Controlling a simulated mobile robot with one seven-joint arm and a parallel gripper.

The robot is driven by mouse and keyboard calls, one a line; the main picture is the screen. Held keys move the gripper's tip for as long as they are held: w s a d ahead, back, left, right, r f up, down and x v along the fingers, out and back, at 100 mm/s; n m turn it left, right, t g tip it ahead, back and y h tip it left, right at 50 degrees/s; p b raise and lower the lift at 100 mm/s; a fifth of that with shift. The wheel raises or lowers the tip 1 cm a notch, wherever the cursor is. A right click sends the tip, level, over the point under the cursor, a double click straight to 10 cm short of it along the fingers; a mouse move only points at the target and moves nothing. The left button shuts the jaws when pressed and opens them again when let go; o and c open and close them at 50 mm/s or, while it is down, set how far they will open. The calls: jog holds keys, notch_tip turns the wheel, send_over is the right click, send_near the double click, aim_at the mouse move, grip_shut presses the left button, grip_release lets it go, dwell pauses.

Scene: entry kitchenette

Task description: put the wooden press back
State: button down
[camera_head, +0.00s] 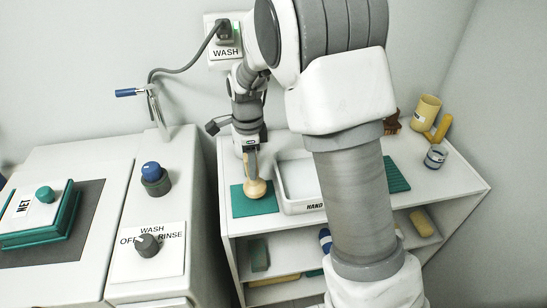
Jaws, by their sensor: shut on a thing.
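The wooden press (257,188) is a pale, round-bottomed wooden piece in the camera_head view. It is upright over the green mat (240,206) on the left of the white shelf top. I cannot tell whether it touches the mat. My gripper (251,166) points down and is shut on the upper part of the press. The fingers partly hide the top of the press.
A white tray (289,207) marked HAND stands just right of the mat, partly behind my arm. A second green mat (397,178), a jar (435,157) and a yellow cup (427,109) are further right. A white machine stands left.

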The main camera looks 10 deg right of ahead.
jog(key=shift+f, duration=1.85)
jog(key=shift+c, duration=2.2)
grip_release()
